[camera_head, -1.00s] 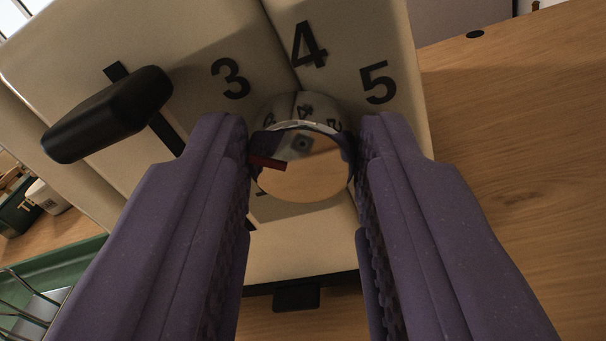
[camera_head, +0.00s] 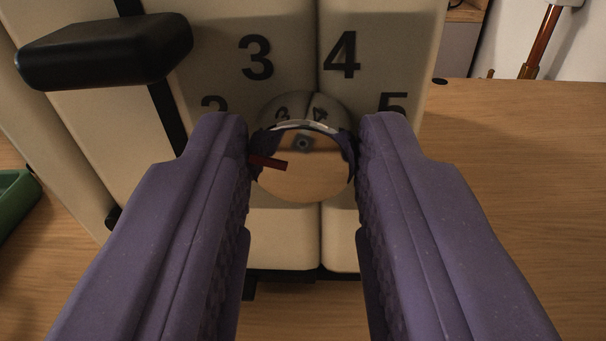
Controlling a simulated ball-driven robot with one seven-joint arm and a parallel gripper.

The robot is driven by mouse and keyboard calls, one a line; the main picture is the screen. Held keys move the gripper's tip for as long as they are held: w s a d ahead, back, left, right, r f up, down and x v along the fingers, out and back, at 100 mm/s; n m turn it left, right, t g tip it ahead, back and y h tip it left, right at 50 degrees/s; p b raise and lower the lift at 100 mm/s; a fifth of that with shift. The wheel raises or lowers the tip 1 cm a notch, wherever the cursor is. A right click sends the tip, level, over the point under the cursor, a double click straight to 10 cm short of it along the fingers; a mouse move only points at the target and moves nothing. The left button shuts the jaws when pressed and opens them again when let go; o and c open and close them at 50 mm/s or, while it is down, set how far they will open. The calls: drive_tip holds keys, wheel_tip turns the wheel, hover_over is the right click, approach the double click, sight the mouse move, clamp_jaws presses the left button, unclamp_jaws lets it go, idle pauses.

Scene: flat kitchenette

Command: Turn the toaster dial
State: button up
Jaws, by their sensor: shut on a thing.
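The cream toaster (camera_head: 290,235) faces me, with black numbers 2, 3, 4 and 5 arched on its front. Its round mirror-like dial (camera_head: 302,175) has a short red mark on its left side. My gripper (camera_head: 303,155) has two purple fingers, one on each side of the dial, shut on it. The red mark lies close to the left finger. The toaster's black lever (camera_head: 105,50) sticks out at the upper left, above a dark vertical slot. Parts of the toaster front are hidden behind the fingers.
The toaster stands on a wooden counter (camera_head: 500,150), clear to the right. A green object (camera_head: 16,200) shows at the left edge. A pale wall (camera_head: 520,40) and a wooden post (camera_head: 540,45) are at the back right.

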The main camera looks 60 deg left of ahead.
drive_tip(key=o, duration=0.8)
drive_tip(key=shift+c, duration=0.2)
drive_tip(key=p+v, duration=0.2)
drive_tip(key=v, duration=0.6)
